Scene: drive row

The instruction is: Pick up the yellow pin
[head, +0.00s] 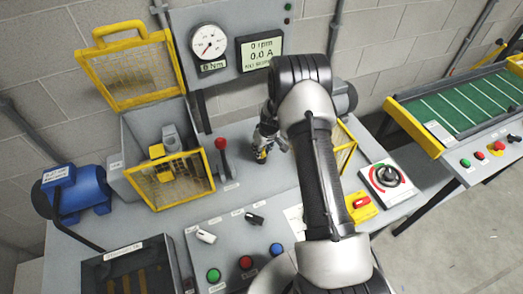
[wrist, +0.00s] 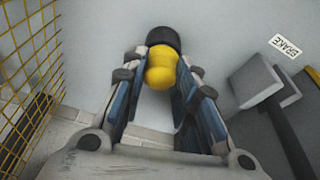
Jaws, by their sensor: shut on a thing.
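The yellow pin (wrist: 160,68) is between the fingers of my gripper (wrist: 162,82) in the wrist view. It has a rounded yellow body and a dark round part at its far end. My gripper is shut on it, with blue-sided fingers on both sides. In the head view my gripper (head: 267,138) is low over the grey bench, right of the red-knobbed lever. A little of the yellow pin (head: 261,154) shows below the fingers there. Whether the pin touches the bench is hard to tell.
The red-knobbed lever (head: 221,146) stands close left of my gripper. Left of it is a grey box with an open yellow mesh guard (head: 130,70). Another yellow mesh (head: 345,150) is partly behind my arm. A blue motor (head: 80,193) and a control panel with buttons are nearby.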

